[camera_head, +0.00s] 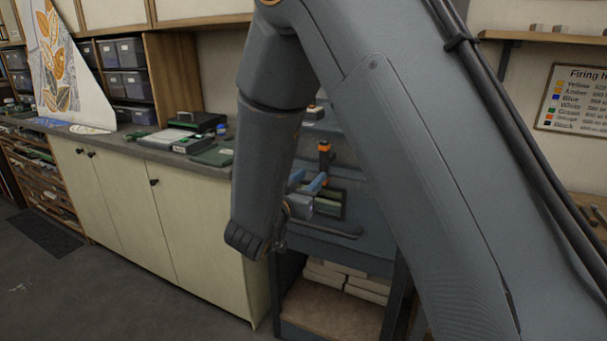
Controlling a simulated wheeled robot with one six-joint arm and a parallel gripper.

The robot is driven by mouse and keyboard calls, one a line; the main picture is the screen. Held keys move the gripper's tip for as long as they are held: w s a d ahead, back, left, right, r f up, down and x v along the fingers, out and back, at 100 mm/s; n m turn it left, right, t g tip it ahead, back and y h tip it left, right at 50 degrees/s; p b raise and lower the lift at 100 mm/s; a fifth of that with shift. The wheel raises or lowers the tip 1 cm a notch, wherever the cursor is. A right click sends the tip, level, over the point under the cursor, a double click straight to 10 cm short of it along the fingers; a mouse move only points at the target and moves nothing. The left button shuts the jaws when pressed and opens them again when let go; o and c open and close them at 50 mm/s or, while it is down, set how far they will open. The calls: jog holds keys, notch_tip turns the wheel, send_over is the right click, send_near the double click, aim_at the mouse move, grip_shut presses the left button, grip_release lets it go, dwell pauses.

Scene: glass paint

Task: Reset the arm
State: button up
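My arm fills the middle and right of the head view. It bends down to the wrist, and my gripper (309,178) points away from the camera in front of a blue-grey cabinet (372,190). Two light-blue fingers show with a gap between them, and I see nothing held there. The wrist hides part of the gripper. An upright dark tool with orange bands (324,156) shows just beyond the fingers. I cannot tell whether they are touching.
A cream counter (205,225) on the left bears a dark green case (198,121), a grey tray (163,139) and a patterned panel (62,70). The cabinet's lower shelf holds pale slabs (345,275). A firing chart (575,99) hangs right. Floor (100,300) at lower left is clear.

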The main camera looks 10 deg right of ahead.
jog(key=s+d+f+n+g+y, duration=0.2)
jog(key=s+f+n+g+y, duration=0.3)
jog(key=f+y, duration=0.35)
jog(key=s+d+f+g, duration=0.1)
jog(key=s+d+g, duration=0.2)
jog(key=s, duration=0.4)
jog(key=s+d+f+g, duration=0.1)
jog(key=s+d+g, duration=0.1)
jog(key=s, duration=0.5)
jog(key=s+d+n+g, duration=0.1)
jog(key=s+d+g, duration=0.2)
jog(key=s, duration=0.4)
jog(key=shift+s+d+f+g+y, duration=0.35)
jog(key=shift+f+g, duration=0.05)
jog(key=shift+g, duration=0.1)
